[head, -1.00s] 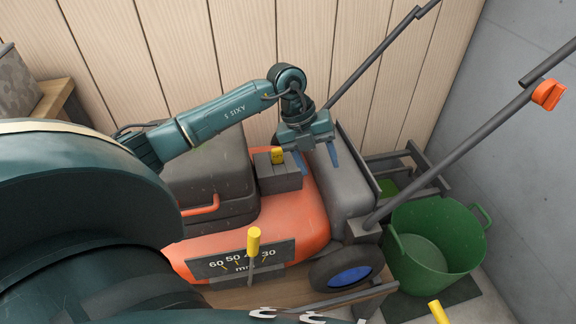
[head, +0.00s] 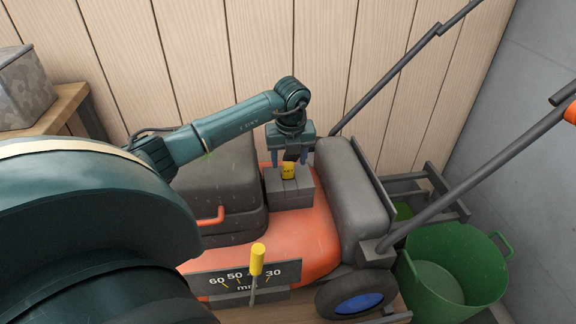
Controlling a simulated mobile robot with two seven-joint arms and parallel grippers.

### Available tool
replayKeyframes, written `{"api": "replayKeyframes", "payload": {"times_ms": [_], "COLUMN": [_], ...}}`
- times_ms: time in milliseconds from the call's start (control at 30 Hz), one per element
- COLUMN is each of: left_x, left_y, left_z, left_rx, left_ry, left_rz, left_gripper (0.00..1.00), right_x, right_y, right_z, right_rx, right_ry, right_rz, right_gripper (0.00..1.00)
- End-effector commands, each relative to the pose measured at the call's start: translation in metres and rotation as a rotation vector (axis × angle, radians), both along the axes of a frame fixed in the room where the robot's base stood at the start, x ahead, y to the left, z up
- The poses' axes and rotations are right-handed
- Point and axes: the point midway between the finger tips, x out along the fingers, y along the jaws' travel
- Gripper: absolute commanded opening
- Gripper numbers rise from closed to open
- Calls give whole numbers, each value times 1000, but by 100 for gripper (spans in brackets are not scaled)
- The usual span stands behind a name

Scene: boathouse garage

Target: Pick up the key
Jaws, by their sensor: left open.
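The key appears as a small yellow piece (head: 289,170) standing on a grey block (head: 292,192) on top of the orange mower (head: 300,236). Only its yellow head shows. My left gripper (head: 290,163) points down at the key from above, its two blue-grey fingers open, one to each side of the yellow head in this view. I see no clear contact, and the exact depth between fingers and key is hard to judge. My right gripper is out of view.
The mower has a dark engine cover (head: 225,180), a grey rear bag (head: 352,200), a yellow-tipped height lever (head: 257,260) and long handle bars (head: 480,178). A green tub (head: 450,268) stands at right. A plank wall (head: 320,50) is close behind.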

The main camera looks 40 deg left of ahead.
Motion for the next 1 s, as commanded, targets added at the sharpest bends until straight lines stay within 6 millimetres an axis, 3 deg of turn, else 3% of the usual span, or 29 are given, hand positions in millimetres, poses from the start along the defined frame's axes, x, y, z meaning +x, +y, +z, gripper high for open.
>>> {"api": "replayKeyframes", "payload": {"times_ms": [33, 200, 500, 1000], "left_x": [0, 3, 4, 4], "left_y": [3, 7, 8, 8], "left_z": [-11, -32, -35, -35], "left_rx": [-1, -2, -1, -1], "left_ry": [5, 3, 1, 1], "left_rz": [1, -1, -1, -1], "left_gripper": [55, 55, 55, 14], "right_x": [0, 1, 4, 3], "right_y": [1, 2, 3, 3], "right_z": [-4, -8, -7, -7], "right_rx": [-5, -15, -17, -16], "right_ry": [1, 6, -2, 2], "right_rz": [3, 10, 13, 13], "right_gripper": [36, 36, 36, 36]}}
